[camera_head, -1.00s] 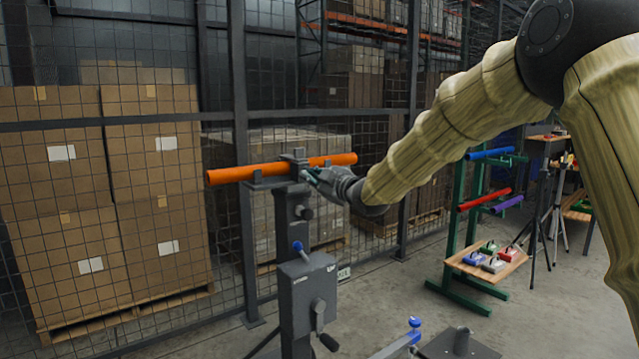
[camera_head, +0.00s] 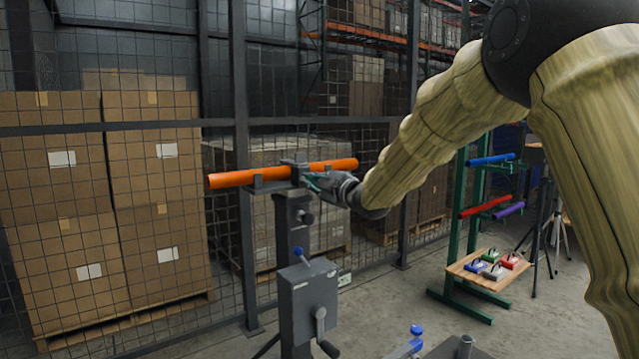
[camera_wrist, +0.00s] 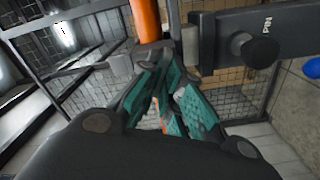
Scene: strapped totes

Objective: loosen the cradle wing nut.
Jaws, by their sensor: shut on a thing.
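An orange tube (camera_head: 235,179) lies across a dark cradle (camera_head: 272,184) on top of a grey stand; the tube also shows in the wrist view (camera_wrist: 146,22). My gripper (camera_head: 311,179) is at the right side of the cradle, just below the tube.
A grey crank box (camera_head: 309,300) with a blue-knobbed lever is lower on the stand. A mesh fence (camera_head: 120,127) and stacked cartons stand behind. At right, a green rack (camera_head: 475,215) holds tubes above a shelf of small coloured items.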

